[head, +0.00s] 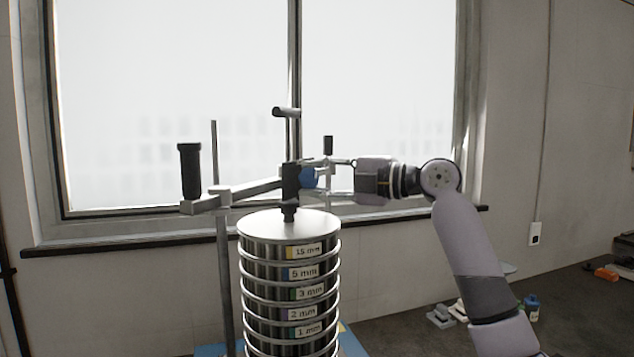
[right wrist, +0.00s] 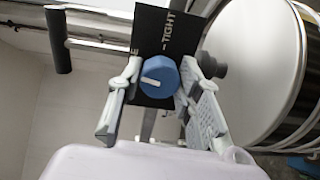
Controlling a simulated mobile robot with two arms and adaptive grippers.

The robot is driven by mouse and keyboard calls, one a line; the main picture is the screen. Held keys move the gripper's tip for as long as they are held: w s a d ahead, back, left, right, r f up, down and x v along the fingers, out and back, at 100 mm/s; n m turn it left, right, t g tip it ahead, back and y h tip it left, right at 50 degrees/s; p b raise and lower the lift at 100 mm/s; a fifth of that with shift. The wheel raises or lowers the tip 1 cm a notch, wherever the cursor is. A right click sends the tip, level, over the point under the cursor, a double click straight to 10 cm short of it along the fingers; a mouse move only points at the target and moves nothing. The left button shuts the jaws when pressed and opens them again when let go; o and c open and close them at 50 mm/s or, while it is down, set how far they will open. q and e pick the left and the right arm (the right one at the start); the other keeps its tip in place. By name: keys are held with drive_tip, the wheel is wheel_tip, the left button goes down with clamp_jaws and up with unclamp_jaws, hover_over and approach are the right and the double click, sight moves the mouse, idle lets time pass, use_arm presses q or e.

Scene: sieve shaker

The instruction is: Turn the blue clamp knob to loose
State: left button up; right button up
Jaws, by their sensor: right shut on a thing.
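The blue clamp knob (head: 309,178) sits on the side of a black clamp block (head: 290,183) above the sieve stack (head: 289,224). My right gripper (head: 335,166) reaches it from the right. In the right wrist view the knob (right wrist: 160,77) sits between the two fingers (right wrist: 158,88), which are shut on it. A white pointer line on the knob's face lies nearly level, tilted slightly. A black plate (right wrist: 172,35) behind it reads TIGHT; another word is mostly hidden behind the left finger. My left gripper does not show.
A grey crossbar (head: 250,188) with a black handle (head: 189,171) at its left end runs over the stack. Upright rods (head: 221,270) stand beside it. A window (head: 175,100) is behind. Small items lie on the floor at right.

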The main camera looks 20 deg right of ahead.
drive_tip(key=shift+f+n, duration=0.1)
drive_tip(key=shift+n, duration=0.9)
drive_tip(key=o, duration=1.1)
drive_tip(key=shift+d, duration=0.1)
drive_tip(key=v, duration=1.2)
